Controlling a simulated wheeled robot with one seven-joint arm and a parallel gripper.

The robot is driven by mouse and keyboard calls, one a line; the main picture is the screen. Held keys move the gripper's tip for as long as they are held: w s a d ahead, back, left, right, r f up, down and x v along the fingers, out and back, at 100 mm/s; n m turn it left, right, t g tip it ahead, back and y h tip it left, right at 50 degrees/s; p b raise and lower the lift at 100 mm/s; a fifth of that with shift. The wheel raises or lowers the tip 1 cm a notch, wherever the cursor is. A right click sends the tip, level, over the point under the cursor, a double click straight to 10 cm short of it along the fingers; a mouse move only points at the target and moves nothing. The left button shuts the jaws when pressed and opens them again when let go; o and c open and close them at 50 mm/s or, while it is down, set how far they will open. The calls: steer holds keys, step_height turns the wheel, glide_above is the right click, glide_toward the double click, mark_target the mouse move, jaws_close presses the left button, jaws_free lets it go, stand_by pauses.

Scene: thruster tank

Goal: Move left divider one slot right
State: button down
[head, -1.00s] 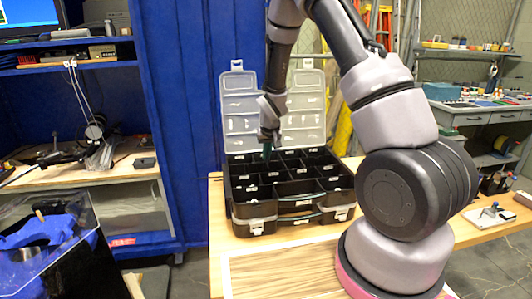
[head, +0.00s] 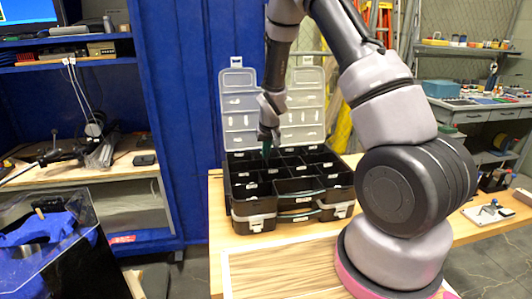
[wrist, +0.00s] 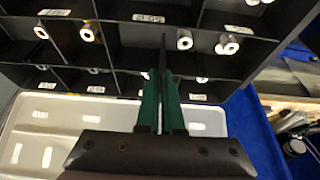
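The black organizer case (head: 246,207) stands open on the wooden table, its black dividers forming several compartments. My gripper (head: 267,155) points down into the back left part of the case. In the wrist view its two green fingers (wrist: 161,75) are close together, one on each side of a thin dark divider (wrist: 163,50), and appear shut on it. The lower part of the divider is hidden between the fingers. Small light-coloured cylindrical parts (wrist: 184,43) and white labels (wrist: 149,18) show in the compartments.
The clear lid (head: 240,105) stands up behind the case, close to my gripper; it also fills the lower left of the wrist view (wrist: 40,130). A blue curtain (head: 185,120) and shelf (head: 110,180) are at left. A workbench (head: 475,113) is at right.

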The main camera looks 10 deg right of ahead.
mark_target(266, 159)
steer(key=shift+f, duration=0.2)
stand_by(0.3)
steer(key=shift+f, duration=0.5)
steer(key=shift+f, duration=0.2)
steer(key=shift+f, duration=0.5)
steer(key=shift+f, duration=0.2)
stand_by(0.4)
steer(key=shift+f, duration=0.5)
steer(key=shift+f, duration=0.25)
steer(key=shift+f, duration=0.45)
steer(key=shift+f, duration=0.25)
stand_by(0.4)
